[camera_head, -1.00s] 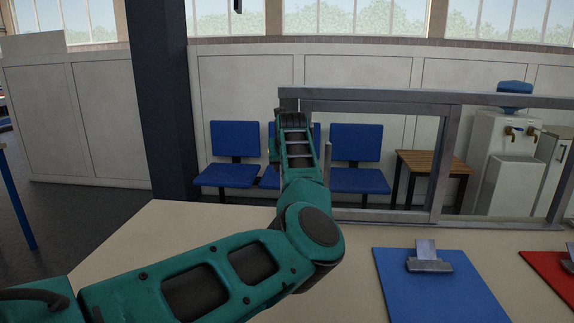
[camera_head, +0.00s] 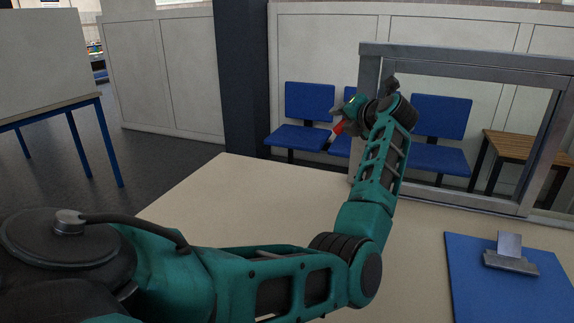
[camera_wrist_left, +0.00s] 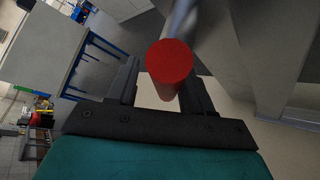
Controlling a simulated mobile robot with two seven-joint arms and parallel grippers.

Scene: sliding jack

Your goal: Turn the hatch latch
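The hatch latch is a rod with a red end (camera_wrist_left: 170,62), seen nearly end-on in the left wrist view. The red end also shows in the head view (camera_head: 341,127), beside the left post of the metal hatch frame (camera_head: 368,75). My left gripper (camera_head: 339,130) is at the latch. In the left wrist view my left gripper (camera_wrist_left: 160,85) has its fingers apart, with the red end between them. A gap shows on the left finger's side; the red end hides part of the right finger, so contact there is unclear. My right gripper is out of view.
The beige counter (camera_head: 250,200) is mostly clear under my left arm. A blue clipboard (camera_head: 490,290) lies on it at the right. Blue chairs (camera_head: 309,100) and a wooden side table (camera_head: 515,146) stand beyond the hatch frame. A dark pillar (camera_head: 243,80) stands behind the counter.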

